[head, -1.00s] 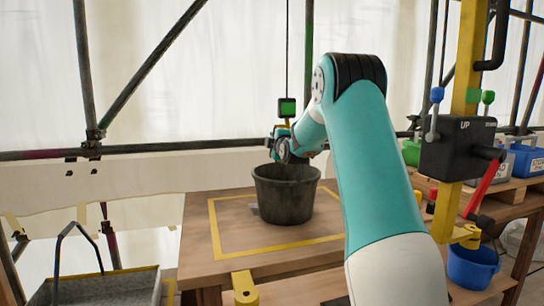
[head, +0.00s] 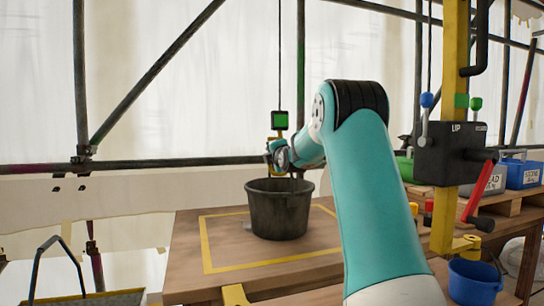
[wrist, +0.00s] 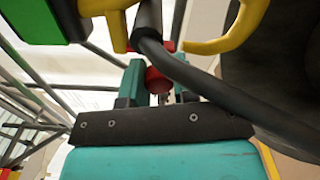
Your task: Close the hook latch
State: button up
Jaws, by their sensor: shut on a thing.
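The yellow hook (head: 270,145) hangs under a green block (head: 279,121) on a thin cable, above a dark bucket (head: 280,217). In the wrist view the yellow hook (wrist: 240,28) curves along the top, with the green block (wrist: 32,22) at upper left. A dark bar (wrist: 235,98), seemingly the bucket's handle, passes by the hook and runs to lower right. My gripper (wrist: 158,85) is shut on a red knob (wrist: 158,79), seemingly part of the latch. In the head view my wrist (head: 283,155) is beside the hook and hides the fingertips.
The bucket stands on a wooden table (head: 185,265) inside a yellow taped square. A yellow post (head: 457,120) with a lever box (head: 455,152) and red crank stands at right. Scaffold bars cross the back.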

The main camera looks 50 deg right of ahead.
jog(key=o, duration=0.9)
jog(key=shift+s, duration=0.1)
jog(key=b+v, duration=0.2)
jog(key=v, duration=1.5)
jog(key=shift+a, duration=0.15)
jog(key=shift+f, duration=0.1)
